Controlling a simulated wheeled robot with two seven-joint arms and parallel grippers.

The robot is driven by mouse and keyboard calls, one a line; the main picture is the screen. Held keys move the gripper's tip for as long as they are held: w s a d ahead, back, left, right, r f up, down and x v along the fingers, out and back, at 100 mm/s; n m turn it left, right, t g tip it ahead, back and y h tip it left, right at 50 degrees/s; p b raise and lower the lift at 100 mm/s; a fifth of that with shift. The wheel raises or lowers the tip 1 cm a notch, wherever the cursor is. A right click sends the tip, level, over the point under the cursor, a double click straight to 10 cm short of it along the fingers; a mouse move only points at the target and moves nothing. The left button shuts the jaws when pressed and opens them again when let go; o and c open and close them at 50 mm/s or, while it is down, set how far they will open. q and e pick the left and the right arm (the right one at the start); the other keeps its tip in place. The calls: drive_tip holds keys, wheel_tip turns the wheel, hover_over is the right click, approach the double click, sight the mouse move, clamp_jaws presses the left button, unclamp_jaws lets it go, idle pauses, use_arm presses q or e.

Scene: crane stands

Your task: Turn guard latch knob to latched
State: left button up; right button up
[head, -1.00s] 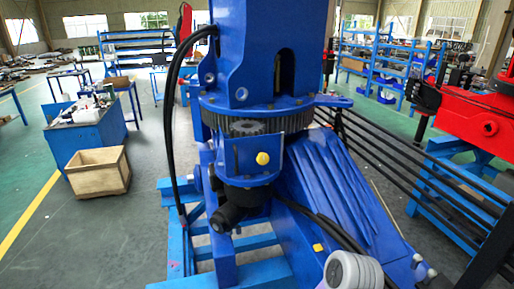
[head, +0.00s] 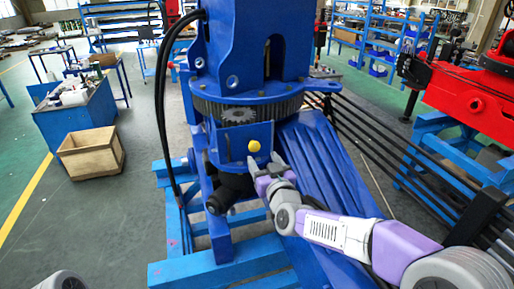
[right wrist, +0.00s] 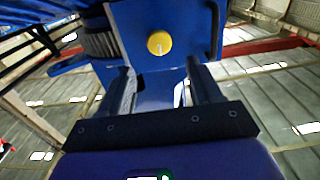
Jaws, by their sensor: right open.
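The guard latch knob (head: 254,146) is a small round yellow knob on the blue guard plate (head: 232,143) below the crane's toothed ring. In the right wrist view the knob (right wrist: 160,42) shows a thin pale mark pointing roughly down in the picture. My right gripper (head: 265,168) is open and empty, just below and in front of the knob. In the right wrist view its two fingers (right wrist: 163,82) stand apart, with the knob beyond their tips and roughly centred between them. The fingers appear clear of the knob. My left gripper is out of view.
The blue crane column (head: 242,40) with its toothed ring (head: 240,108) rises above the knob. Black hoses (head: 165,110) hang at its left. A ribbed blue leg (head: 325,165) slopes right. A wooden crate (head: 90,152) stands on open floor at left.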

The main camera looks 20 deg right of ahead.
sight(255, 147)
drive_tip(key=w, duration=0.3)
drive_tip(key=w+p, duration=0.1)
drive_tip(key=w, duration=0.2)
drive_tip(key=shift+w+a+f+p, duration=0.15)
drive_tip(key=shift+w+p, duration=0.15)
drive_tip(key=shift+w, duration=0.1)
drive_tip(key=shift+c, duration=0.2)
drive_tip(key=c, duration=1)
